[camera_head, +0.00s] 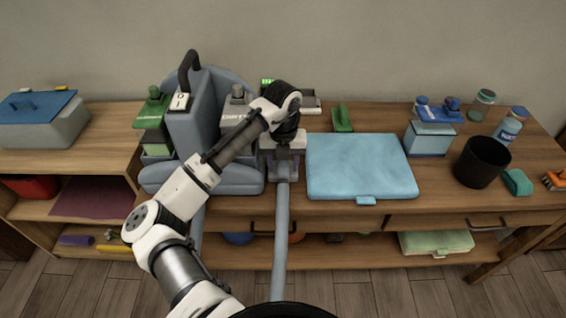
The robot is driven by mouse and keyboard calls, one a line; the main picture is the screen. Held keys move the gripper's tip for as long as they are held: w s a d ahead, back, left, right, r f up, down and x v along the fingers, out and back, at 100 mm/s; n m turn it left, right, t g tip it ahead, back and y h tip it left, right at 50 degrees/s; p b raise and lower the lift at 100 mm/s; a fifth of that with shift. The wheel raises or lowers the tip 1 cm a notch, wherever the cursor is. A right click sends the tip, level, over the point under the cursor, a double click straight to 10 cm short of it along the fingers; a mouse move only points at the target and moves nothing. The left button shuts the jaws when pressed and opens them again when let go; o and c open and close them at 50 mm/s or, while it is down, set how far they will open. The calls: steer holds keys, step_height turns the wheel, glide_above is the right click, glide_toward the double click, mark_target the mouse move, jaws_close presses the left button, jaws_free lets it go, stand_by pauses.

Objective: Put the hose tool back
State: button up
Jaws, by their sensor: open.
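A blue-grey machine (192,125) with a dark carry handle stands on the wooden bench, left of centre. A grey hose (280,240) runs from the bottom of the view up to a grey end piece that looks like the hose tool (283,153), right of the machine. My arm reaches across the machine's front, and my gripper (283,140) points down directly over this end piece. The gripper is open. The fingertips are small and partly hidden, so I cannot tell whether they touch or straddle the tool.
A light-blue folded cloth or case (360,166) lies just right of the hose. A black bin (482,162), bottles (509,127) and a blue-and-white box (429,138) stand further right. A grey box with a blue lid (42,118) sits far left.

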step_height(320, 180, up, 12)
steer(key=b, duration=0.1)
steer(key=shift+b, duration=0.3)
steer(key=shift+r, duration=0.15)
